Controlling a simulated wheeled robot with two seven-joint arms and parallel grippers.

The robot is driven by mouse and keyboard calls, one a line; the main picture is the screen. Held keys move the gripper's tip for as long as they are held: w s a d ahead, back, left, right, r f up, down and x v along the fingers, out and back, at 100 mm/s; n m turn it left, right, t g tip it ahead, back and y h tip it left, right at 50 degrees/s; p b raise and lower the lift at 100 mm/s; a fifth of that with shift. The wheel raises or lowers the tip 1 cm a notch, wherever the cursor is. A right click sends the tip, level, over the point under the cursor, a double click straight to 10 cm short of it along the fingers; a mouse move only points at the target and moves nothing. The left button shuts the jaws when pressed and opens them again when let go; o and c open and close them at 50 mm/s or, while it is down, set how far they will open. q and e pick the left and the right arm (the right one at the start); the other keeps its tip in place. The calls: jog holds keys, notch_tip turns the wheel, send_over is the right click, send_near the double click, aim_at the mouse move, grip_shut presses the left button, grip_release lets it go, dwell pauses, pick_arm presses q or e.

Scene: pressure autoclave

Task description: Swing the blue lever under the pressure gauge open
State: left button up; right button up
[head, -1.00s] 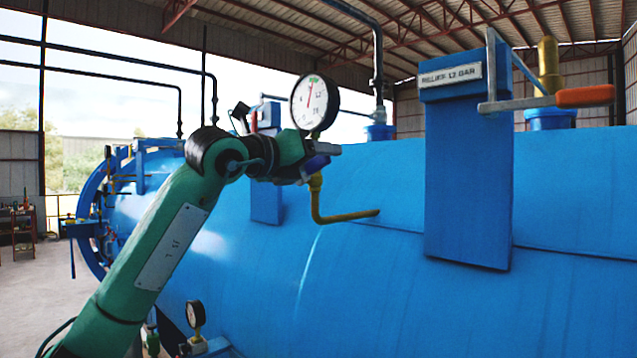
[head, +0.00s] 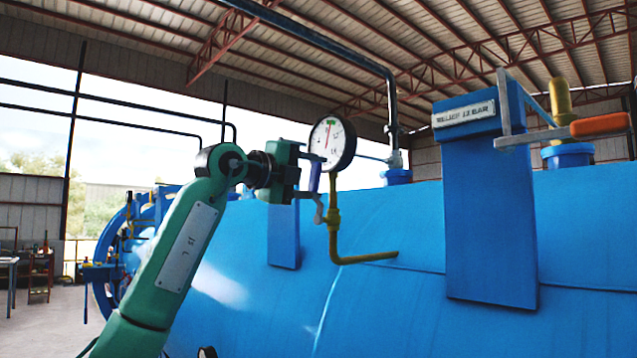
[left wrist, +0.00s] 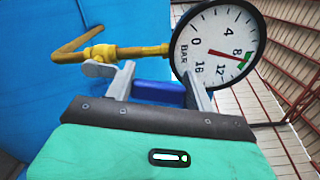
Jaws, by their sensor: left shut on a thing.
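The pressure gauge (head: 332,143) is a round white dial with a black rim on a yellow pipe (head: 333,215). In the left wrist view the gauge (left wrist: 218,45) is at upper right. The blue lever (head: 315,175) stands roughly upright beside the pipe, just left of and below the dial. My left gripper (head: 311,182) is shut on it from the left. In the left wrist view the blue lever (left wrist: 158,93) lies between the two grey fingers of the gripper (left wrist: 158,82). The lever's pivot is mostly hidden by a finger. My right gripper is not in view.
The large blue vessel (head: 390,300) fills the lower right. A blue post with a relief label (head: 465,115) and a crank with an orange handle (head: 600,125) stand to the right. The yellow pipe bends right close below the gripper. Open air lies left of the gauge.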

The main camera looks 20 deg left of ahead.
pick_arm(q)
jog(key=a+n, duration=0.1)
jog(key=w+a+n, duration=0.1)
jog(key=n, duration=0.1)
jog(key=shift+w+r, duration=0.1)
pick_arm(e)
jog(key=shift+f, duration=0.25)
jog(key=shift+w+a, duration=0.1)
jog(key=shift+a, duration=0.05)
pick_arm(q)
jog(key=o, duration=1.1)
jog(key=shift+w, duration=0.1)
jog(key=shift+a+b, duration=0.1)
jog(key=shift+b, duration=0.2)
jog(key=shift+b+v, duration=2.15)
jog(key=shift+v, duration=4.8)
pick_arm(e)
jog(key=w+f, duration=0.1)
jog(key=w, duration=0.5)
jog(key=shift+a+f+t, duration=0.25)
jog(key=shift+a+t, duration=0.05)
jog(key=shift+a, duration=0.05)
